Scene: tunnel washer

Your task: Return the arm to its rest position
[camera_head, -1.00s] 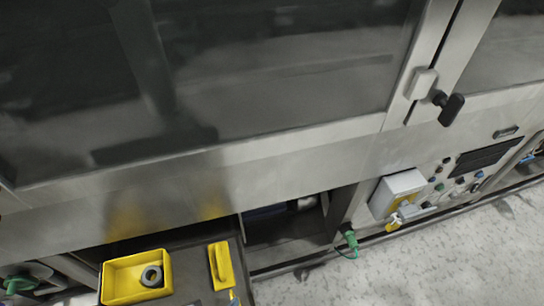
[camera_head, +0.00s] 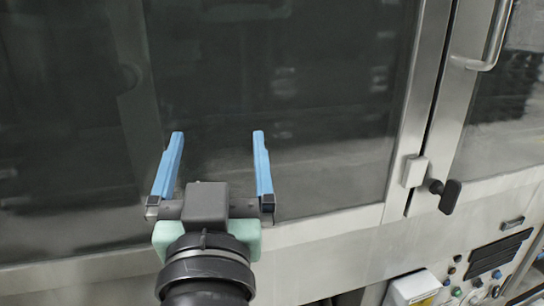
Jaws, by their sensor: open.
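My gripper (camera_head: 215,165) shows at the lower left of the middle in the head view. Its two blue fingers point up and stand wide apart, with nothing between them. My dark wrist reaches up from the bottom edge. The gripper is in front of the dark window (camera_head: 290,90) of the washer's door; how far it is from the glass is hard to tell.
A steel door frame runs below and right of the window, with a black latch knob (camera_head: 445,195). A second door with a bar handle (camera_head: 492,40) is at the right. A white box (camera_head: 415,288) and control panel (camera_head: 490,262) sit at the lower right.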

